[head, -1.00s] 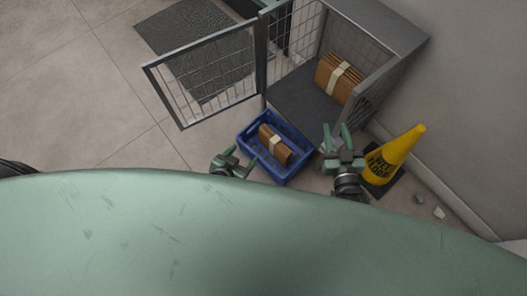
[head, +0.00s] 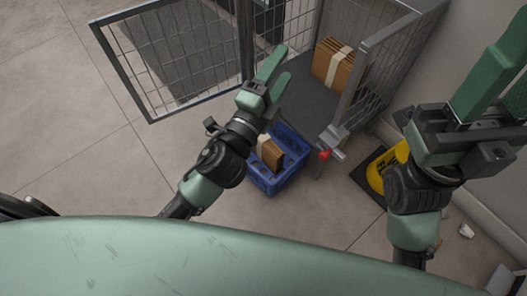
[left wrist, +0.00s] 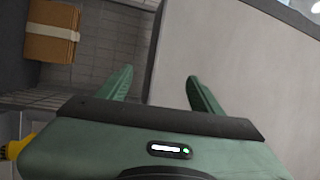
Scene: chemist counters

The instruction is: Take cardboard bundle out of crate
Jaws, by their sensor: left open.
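The blue crate (head: 270,184) stands on the floor in front of the open cage. A brown cardboard bundle (head: 271,154) with a pale band lies in it, partly hidden by my left arm. My left gripper (head: 283,63) is open and empty, raised past the crate towards the cage opening. In the left wrist view its two fingers (left wrist: 160,85) are apart with nothing between them. My right gripper (head: 500,75) is raised large at the right edge; its tips are cut off, so its opening cannot be told.
A second banded cardboard bundle (head: 334,63) sits inside the wire cage (head: 372,72); a banded bundle also shows in the left wrist view (left wrist: 52,47). The mesh door (head: 150,115) stands open to the left. A yellow wet-floor cone (head: 377,178) is partly behind my right arm. Floor at left is clear.

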